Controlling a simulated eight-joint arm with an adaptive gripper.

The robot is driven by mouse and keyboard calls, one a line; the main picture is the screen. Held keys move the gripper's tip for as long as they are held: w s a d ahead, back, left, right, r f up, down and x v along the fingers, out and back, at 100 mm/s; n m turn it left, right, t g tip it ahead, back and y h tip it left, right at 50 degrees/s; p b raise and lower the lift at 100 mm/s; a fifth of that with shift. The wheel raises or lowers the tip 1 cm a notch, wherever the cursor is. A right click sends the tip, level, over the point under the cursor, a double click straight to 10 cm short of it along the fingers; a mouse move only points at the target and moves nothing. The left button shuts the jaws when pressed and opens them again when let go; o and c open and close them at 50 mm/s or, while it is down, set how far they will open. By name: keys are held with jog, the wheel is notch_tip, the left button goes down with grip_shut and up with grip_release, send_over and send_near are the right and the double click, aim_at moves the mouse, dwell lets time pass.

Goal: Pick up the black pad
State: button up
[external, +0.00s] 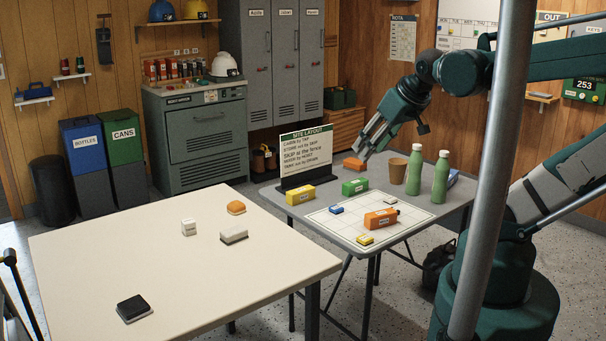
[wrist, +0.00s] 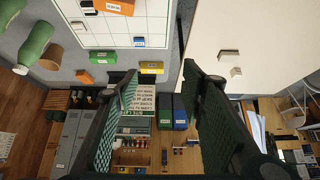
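The black pad (external: 134,308) lies flat near the front left corner of the cream table (external: 90,262) in the external view. I do not make it out in the wrist view. My gripper (external: 366,146) is above the back of the grey table, far to the right of the pad and beyond it. In the wrist view my gripper (wrist: 160,72) has its two fingers spread apart with nothing between them, so it is open and empty.
The grey table holds a sign (external: 306,152), green bottles (external: 441,177), a brown cup (external: 397,171) and coloured blocks. A grey pole (external: 493,150) crosses the view.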

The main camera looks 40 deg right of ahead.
dwell(0.3)
jog(key=o, duration=0.7)
